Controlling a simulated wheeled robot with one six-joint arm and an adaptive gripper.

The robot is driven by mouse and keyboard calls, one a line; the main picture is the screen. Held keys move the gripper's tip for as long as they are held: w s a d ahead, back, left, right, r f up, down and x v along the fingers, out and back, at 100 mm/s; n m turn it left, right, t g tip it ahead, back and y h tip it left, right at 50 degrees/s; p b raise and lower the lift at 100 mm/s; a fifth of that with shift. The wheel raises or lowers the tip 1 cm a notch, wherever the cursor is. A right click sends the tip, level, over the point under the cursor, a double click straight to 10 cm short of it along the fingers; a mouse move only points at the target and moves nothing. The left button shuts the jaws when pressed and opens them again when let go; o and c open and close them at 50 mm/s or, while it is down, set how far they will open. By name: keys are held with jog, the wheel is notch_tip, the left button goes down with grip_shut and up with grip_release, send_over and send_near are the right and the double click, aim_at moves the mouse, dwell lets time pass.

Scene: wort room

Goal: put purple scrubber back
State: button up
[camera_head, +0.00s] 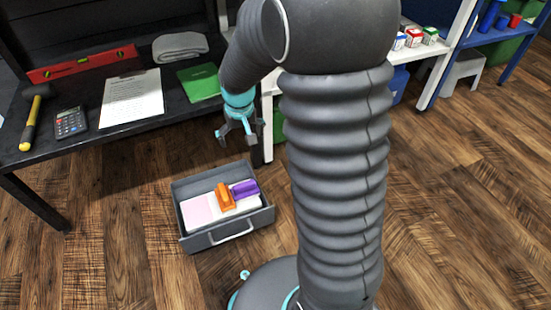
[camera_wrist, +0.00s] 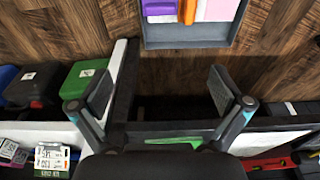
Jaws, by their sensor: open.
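The purple scrubber (camera_head: 245,189) lies in a grey open-topped drawer box (camera_head: 203,238) on the floor, at the box's right side beside an orange object (camera_head: 225,196). In the wrist view the purple scrubber (camera_wrist: 159,13) shows at the top, in the box (camera_wrist: 187,46). My gripper (camera_head: 240,135) is open and empty, above and behind the box, near the black table's right front edge. In the wrist view its two fingers (camera_wrist: 163,98) are spread wide with nothing between them.
The black table (camera_head: 95,145) holds a calculator (camera_head: 71,122), a hammer (camera_head: 33,120), a clipboard (camera_head: 132,98), a green book (camera_head: 199,82), a level (camera_head: 82,63) and a grey cloth (camera_head: 180,46). White shelving (camera_head: 452,62) stands at right. Wooden floor around the box is clear.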

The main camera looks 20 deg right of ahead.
jog(key=s+r+t, duration=0.1)
jog(key=s+r, duration=0.7)
jog(key=s, duration=0.4)
jog(key=s+r+t, duration=0.2)
jog(key=s+r, duration=0.6)
jog(key=s, duration=0.4)
jog(key=shift+s+t, duration=0.2)
jog(key=shift+t, duration=0.1)
